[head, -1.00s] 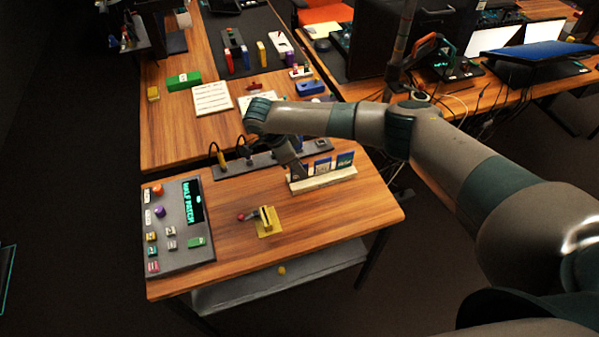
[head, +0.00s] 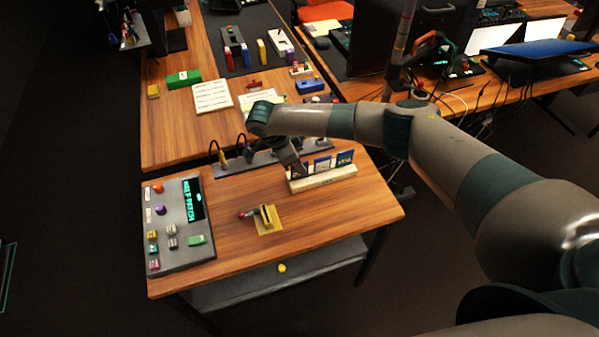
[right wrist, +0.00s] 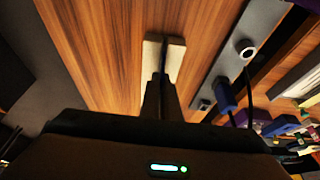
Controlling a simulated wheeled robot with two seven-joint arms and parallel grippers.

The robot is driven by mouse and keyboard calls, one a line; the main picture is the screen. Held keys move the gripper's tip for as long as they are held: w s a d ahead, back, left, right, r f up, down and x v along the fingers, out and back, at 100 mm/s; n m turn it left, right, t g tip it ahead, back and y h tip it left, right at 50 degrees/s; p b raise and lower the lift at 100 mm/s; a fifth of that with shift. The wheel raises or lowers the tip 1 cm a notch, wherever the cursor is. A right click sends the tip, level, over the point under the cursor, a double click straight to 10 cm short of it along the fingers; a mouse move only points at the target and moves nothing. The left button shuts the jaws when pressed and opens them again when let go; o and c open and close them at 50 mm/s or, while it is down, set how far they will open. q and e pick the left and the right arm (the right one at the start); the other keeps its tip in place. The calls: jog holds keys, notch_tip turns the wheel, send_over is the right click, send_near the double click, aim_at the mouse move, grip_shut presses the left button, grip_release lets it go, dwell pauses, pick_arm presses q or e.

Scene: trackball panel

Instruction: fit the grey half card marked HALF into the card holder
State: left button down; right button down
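The cream card holder (head: 324,180) is a long slotted bar near the table's back right edge, with dark and blue-topped cards (head: 322,164) upright in it. My right gripper (head: 299,173) points down at the left end of this holder. In the right wrist view its fingers (right wrist: 161,88) are close together on a thin dark card seen edge-on (right wrist: 163,57), in line with the pale holder (right wrist: 176,58). This seems to be the grey half card; its HALF mark is not readable. I cannot tell whether it is seated. My left gripper is out of view.
A grey panel (head: 172,262) with buttons and a green-lettered display stands at the left. A yellow slotted block (head: 266,213) with a red-knobbed lever is at the middle. A dark strip (head: 229,168) with cables runs behind the holder. Bare wood lies in front.

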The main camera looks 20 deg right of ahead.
jog(key=shift+r, duration=0.15)
jog(key=shift+r+b, duration=0.3)
jog(key=shift+r, duration=0.3)
notch_tip(320, 180, up, 2)
jog(key=shift+r+b, duration=0.2)
jog(key=shift+b, duration=0.3)
jog(key=s+d+r+b, duration=0.1)
jog(key=s+d+r, duration=0.4)
jog(key=s, duration=0.5)
notch_tip(320, 180, up, 2)
jog(key=shift+d+r, duration=0.1)
jog(key=shift+d, duration=0.2)
